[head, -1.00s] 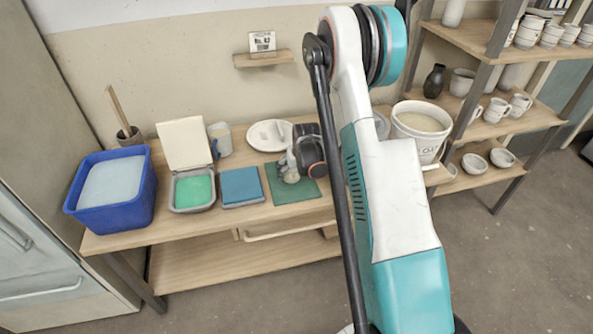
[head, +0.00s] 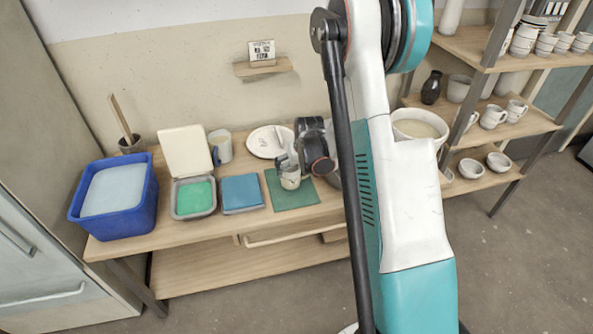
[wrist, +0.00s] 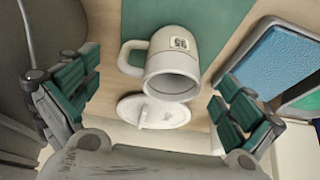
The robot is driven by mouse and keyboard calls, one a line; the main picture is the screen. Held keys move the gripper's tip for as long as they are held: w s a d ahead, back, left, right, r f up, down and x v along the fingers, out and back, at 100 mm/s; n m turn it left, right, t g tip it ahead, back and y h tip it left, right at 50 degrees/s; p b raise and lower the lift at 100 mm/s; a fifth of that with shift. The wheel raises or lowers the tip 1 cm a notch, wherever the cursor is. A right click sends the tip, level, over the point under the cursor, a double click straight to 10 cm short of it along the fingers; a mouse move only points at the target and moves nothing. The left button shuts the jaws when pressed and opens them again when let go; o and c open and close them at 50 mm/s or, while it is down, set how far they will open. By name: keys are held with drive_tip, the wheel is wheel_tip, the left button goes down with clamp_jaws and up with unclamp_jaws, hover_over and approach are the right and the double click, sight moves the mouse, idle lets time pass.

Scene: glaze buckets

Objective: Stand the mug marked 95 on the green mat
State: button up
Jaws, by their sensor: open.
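The mug marked 95 (wrist: 172,62) is pale, with a dark 95 on a light label and its handle at the left in the wrist view. In the head view the mug (head: 290,178) appears upright on the green mat (head: 292,201), toward its back part. The mat (wrist: 185,18) also shows behind the mug in the wrist view. My gripper (wrist: 158,105) is open, with a finger to either side of the mug and clear gaps between. In the head view my gripper (head: 300,160) is just behind the mug, partly hiding it.
A white plate or lid (head: 268,142) lies behind the mat. Another mug (head: 221,147) is at the back. A white bucket (head: 420,128) is right of my arm.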

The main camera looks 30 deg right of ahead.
drive_tip(key=shift+p+v, duration=0.5)
drive_tip(key=shift+v, duration=1.7)
